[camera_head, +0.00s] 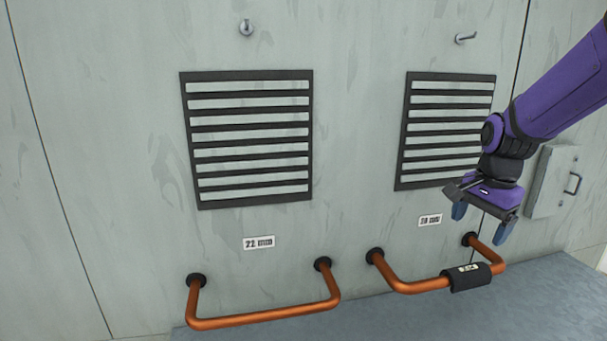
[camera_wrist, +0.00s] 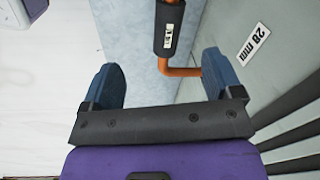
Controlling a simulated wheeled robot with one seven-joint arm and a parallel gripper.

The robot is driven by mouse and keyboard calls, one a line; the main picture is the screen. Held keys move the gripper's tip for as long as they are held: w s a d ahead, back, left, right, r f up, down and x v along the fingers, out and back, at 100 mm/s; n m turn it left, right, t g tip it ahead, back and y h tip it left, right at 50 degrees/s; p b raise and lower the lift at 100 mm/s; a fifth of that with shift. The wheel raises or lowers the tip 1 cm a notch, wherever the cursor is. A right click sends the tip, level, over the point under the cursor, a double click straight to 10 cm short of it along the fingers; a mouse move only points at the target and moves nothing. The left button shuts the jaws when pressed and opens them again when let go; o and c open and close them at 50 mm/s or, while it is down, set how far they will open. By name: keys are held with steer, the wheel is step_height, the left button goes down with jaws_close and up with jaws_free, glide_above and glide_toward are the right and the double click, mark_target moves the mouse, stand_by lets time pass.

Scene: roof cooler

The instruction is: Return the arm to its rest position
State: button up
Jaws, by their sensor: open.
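My gripper (camera_head: 481,222) is on the right of the head view, at the end of my purple arm, pointing down. Its two blue fingers are apart with nothing between them. It hangs above and in front of the right copper pipe (camera_head: 418,285), which carries a black sleeve (camera_head: 470,277) with a small light label. In the wrist view my gripper (camera_wrist: 165,82) shows both fingers spread. The black sleeve (camera_wrist: 168,30) and part of the copper pipe (camera_wrist: 181,71) lie beyond the fingertips, apart from them.
A bare left copper pipe (camera_head: 262,317) sits under a 22 mm label (camera_head: 259,242). Two louvred vents, left (camera_head: 250,138) and right (camera_head: 443,128), are on the grey wall panel. A small grey box (camera_head: 553,181) with a handle is at the right, close behind my gripper in the picture.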

steer(key=s+a+r+n+t, duration=0.2)
steer(key=s+r+n, duration=0.3)
steer(key=s, duration=0.5)
steer(key=s+a+r+n+t, duration=0.2)
steer(key=s+r+n, duration=0.3)
steer(key=s, duration=0.5)
steer(key=a+n, duration=0.1)
steer(key=n, duration=0.1)
steer(key=shift+s+a+n, duration=0.2)
steer(key=shift+s+n, duration=0.1)
steer(key=shift+s, duration=0.1)
